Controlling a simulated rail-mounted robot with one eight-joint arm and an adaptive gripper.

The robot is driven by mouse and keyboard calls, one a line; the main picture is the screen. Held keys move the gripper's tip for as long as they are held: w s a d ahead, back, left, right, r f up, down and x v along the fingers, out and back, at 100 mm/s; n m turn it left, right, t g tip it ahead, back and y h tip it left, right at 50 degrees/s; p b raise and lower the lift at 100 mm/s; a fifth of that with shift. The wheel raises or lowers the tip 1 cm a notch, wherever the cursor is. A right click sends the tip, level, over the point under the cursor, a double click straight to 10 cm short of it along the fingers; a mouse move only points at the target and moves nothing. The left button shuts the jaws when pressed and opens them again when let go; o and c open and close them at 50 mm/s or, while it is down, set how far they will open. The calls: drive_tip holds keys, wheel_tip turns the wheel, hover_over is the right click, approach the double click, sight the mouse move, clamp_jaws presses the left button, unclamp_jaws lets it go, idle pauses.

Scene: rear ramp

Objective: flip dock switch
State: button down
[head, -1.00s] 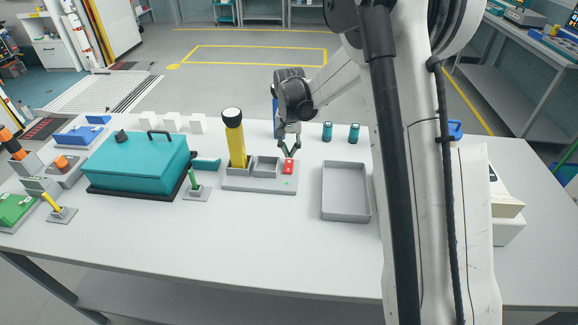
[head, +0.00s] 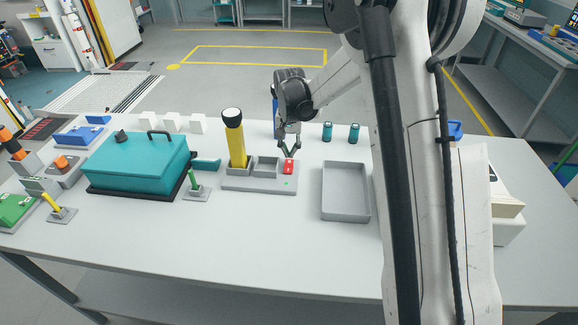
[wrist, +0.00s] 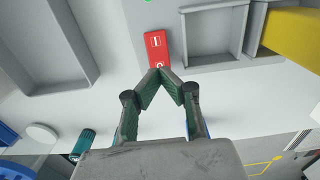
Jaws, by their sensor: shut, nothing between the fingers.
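A red rocker switch (head: 289,167) sits at the right end of a grey dock (head: 258,185). It also shows in the wrist view (wrist: 157,48), with a line mark and a circle mark on its face. A small green light (head: 286,183) shows on the dock in front of the switch. My gripper (head: 290,154) is shut and empty, pointing down at the back end of the switch. In the wrist view my fingertips (wrist: 160,70) meet at the circle-marked end; I cannot tell whether they touch it.
A yellow flashlight (head: 235,140) stands upright in the dock beside an empty compartment (head: 265,165). A grey tray (head: 346,215) lies to the right, with two teal cylinders (head: 328,131) (head: 354,133) behind it. A green lever (head: 193,180) and teal case (head: 140,162) are left. The table front is clear.

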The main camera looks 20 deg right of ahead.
sight(289, 161)
drive_tip(key=shift+f+b, duration=1.1)
drive_tip(key=shift+f, duration=0.25)
idle(0.7)
drive_tip(key=shift+r, duration=0.1)
drive_tip(key=shift+r+p, duration=1.3)
drive_tip(key=shift+r, duration=2.15)
drive_tip(key=shift+r, duration=0.1)
drive_tip(key=s+r+n+t+b, duration=0.1)
drive_tip(key=s+r+t+b, duration=0.1)
drive_tip(key=s+r, duration=0.5)
drive_tip(key=s+r+n+t+b, duration=0.15)
drive_tip(key=s+r, duration=0.35)
drive_tip(key=s, duration=0.5)
drive_tip(key=s+f+n+t+b, duration=0.1)
drive_tip(key=s+f+t+b, duration=0.2)
drive_tip(key=s, duration=1.4)
drive_tip(key=shift+f+n+t, duration=0.35)
